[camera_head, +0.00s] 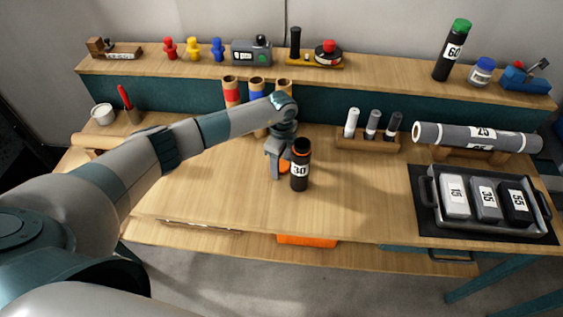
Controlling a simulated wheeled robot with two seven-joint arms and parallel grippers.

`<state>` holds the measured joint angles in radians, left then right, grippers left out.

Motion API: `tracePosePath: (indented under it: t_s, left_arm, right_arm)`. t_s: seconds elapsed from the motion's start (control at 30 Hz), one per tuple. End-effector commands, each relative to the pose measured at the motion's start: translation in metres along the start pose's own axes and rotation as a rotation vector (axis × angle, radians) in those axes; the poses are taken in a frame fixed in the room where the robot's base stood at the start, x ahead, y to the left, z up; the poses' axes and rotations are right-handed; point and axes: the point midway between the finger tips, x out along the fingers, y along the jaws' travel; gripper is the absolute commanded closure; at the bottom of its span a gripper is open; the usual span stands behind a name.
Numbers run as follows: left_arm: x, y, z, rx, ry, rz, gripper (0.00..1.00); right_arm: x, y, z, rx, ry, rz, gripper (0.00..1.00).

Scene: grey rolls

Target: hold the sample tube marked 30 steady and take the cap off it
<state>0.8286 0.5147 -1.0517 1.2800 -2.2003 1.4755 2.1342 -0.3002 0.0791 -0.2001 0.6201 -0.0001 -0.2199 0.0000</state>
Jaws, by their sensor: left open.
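The sample tube marked 30 (300,171) stands upright on the workbench, black with a white label. Its top shows an orange-brown rim with a dark middle; I cannot tell whether that is a cap or an open mouth. My left gripper (284,163) is open, pointing down just left of and behind the tube. The tube hides part of its fingers, and I cannot tell whether they touch it. A small orange patch shows low between gripper and tube; I cannot tell what it is. My right gripper is out of view.
A black tube marked 60 (453,50) with a green cap stands on the back shelf (390,72). A rack (367,142) with small tubes, grey rolls (475,138) and a tray (425,190) of numbered blocks lie to the right. The front middle bench (230,195) is clear.

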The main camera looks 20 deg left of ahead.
Motion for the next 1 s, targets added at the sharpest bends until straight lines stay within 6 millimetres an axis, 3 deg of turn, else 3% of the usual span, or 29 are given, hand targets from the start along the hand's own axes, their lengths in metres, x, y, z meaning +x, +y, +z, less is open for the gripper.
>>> tracePosePath:
  t_s: [0.17, 0.37, 0.8, 1.0]
  left_arm:
    - [-0.005, 0.000, 0.000, 0.000, 0.000, 0.000, 0.41]
    - [-0.021, -0.001, 0.001, 0.000, 0.001, -0.002, 0.41]
    - [-0.095, -0.001, 0.000, 0.001, 0.000, -0.004, 0.41]
    - [-0.118, -0.001, 0.000, 0.000, 0.000, -0.003, 0.41]
  right_arm:
    - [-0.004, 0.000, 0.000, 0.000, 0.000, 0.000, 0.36]
    - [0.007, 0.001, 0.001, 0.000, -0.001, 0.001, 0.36]
    - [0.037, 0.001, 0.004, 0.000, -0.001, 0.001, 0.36]
    - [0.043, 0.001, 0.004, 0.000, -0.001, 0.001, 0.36]
